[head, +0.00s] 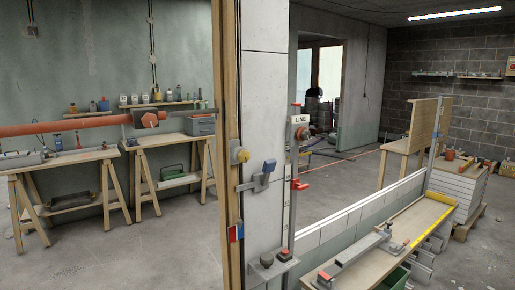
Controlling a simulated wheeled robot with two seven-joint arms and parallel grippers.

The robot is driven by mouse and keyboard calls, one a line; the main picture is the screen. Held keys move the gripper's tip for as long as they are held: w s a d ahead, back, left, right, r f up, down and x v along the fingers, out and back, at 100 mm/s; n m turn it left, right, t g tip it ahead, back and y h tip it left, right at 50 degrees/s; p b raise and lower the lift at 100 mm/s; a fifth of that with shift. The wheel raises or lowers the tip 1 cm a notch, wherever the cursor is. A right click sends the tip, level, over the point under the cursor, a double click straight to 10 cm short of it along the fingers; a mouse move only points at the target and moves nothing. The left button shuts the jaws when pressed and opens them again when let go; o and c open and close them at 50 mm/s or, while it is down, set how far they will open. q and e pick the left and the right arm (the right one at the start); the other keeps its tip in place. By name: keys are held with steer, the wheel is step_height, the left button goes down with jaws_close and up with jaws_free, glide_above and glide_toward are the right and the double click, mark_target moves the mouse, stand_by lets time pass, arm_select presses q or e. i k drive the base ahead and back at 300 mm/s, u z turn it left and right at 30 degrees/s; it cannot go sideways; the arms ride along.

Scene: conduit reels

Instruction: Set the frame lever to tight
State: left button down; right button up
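Which fitting is the frame lever is not marked legibly. A lever with a dark blue grip (268,166) on a grey bracket is on the pale wall post, its grip raised to the right. A red handle (301,185) sits lower on the upright rail right of it, under a white LINE sign (300,119). No readable "tight" mark shows. No right gripper shows.
A yellow knob (240,155) and a red-and-blue plate (236,232) are on the post. A plank bench (418,217) with grey tools stands right. Trestle tables (65,159) stand left; the floor before them is clear.

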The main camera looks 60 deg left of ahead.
mark_target(269, 165)
steer(key=u, duration=0.8)
steer(key=i, duration=1)
steer(key=u, duration=0.7)
